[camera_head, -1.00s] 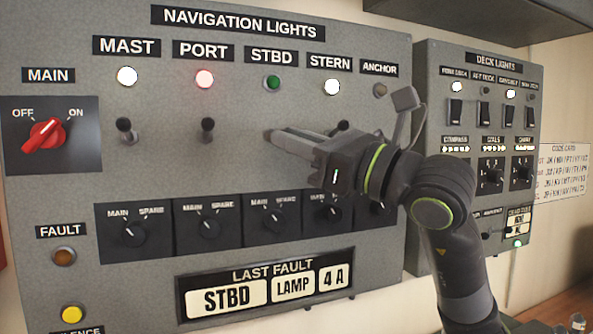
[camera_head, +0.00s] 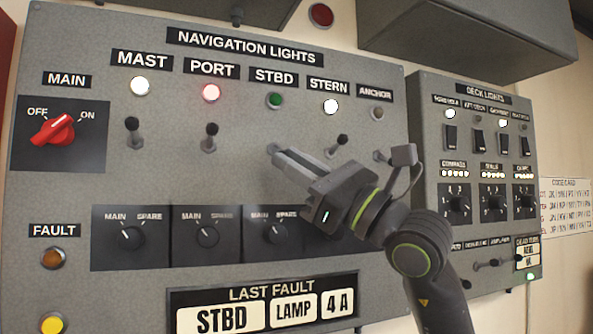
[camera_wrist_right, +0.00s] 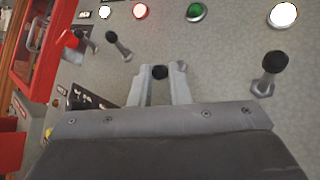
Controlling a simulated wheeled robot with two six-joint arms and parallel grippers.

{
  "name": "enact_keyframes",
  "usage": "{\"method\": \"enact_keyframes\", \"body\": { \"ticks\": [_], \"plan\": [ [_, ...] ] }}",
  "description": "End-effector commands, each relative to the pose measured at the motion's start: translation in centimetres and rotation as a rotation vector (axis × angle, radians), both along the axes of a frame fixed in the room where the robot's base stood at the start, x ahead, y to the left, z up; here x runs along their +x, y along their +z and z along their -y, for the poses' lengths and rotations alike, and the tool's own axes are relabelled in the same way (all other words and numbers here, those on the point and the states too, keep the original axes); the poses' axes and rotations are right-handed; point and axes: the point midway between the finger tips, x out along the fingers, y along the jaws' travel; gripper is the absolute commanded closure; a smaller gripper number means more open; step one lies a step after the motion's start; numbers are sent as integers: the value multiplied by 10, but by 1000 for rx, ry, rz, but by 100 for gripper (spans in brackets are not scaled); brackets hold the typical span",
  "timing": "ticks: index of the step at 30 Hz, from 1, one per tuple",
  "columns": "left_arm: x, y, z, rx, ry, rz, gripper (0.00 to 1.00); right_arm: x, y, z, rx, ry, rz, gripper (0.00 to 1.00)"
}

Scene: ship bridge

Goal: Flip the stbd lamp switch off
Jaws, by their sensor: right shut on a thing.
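The STBD lamp (camera_head: 275,100) on the navigation lights panel (camera_head: 60,185) is green and looks dim. It also shows in the right wrist view (camera_wrist_right: 195,11). My right gripper (camera_head: 280,152) is just below that lamp, with its fingers at the STBD switch. In the right wrist view, the black knob of the STBD switch (camera_wrist_right: 160,72) sits between the two fingers, which are shut on it. The fingers hide most of this switch in the head view, and I cannot tell its exact tilt. My left gripper is in neither view.
The PORT switch (camera_head: 210,137) and STERN switch (camera_head: 338,145) flank the gripper closely. The MAST switch (camera_head: 132,132) is farther left. Rotary MAIN/SPARE knobs (camera_head: 208,235) sit below. The deck lights panel (camera_head: 480,230) stands to the right, beyond my arm.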

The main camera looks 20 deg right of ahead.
Motion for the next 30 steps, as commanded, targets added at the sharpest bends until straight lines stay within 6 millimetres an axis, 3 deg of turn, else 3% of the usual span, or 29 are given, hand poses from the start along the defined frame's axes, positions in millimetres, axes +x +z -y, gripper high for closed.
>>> {"method": "enact_keyframes", "body": {
  "ticks": [10, 11, 15, 30],
  "plan": [
    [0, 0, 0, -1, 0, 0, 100, 0, 0, 0, 0, 1, 3, 100],
    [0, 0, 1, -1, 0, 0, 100, 0, 0, 0, 0, 1, 3, 81],
    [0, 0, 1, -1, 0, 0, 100, 0, 0, 0, 0, 0, 2, 63],
    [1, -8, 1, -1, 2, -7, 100, -9, -11, 11, -2, -5, 2, 63]
  ]
}}
